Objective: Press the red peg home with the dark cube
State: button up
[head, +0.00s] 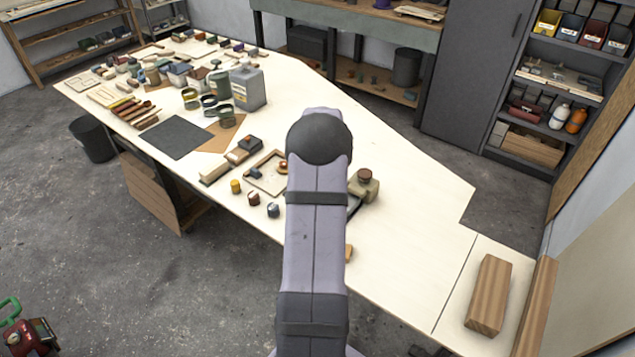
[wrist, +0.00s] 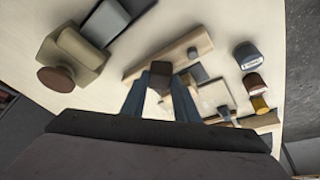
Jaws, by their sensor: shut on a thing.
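My gripper (wrist: 160,84) shows its blue-grey fingers in the wrist view, closed on a dark brown cube (wrist: 160,72). In the head view my own arm hides both. A dark red round-topped piece (wrist: 56,78) stands out of a beige block (wrist: 88,60) at the left of the wrist view, apart from the gripper. The head view shows this red piece (head: 364,175) and its block (head: 362,190) just right of my arm. How deep the red piece sits is not clear.
A wooden bar (wrist: 190,46) lies close beyond the held cube. Small blue (head: 273,210), dark red (head: 253,198) and yellow (head: 236,186) cylinders stand near the bench's front edge. A wooden block (head: 489,294) lies far right. Bench right of the beige block is clear.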

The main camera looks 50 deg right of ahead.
jog(key=shift+r+p, duration=1.3)
jog(key=shift+r, duration=0.85)
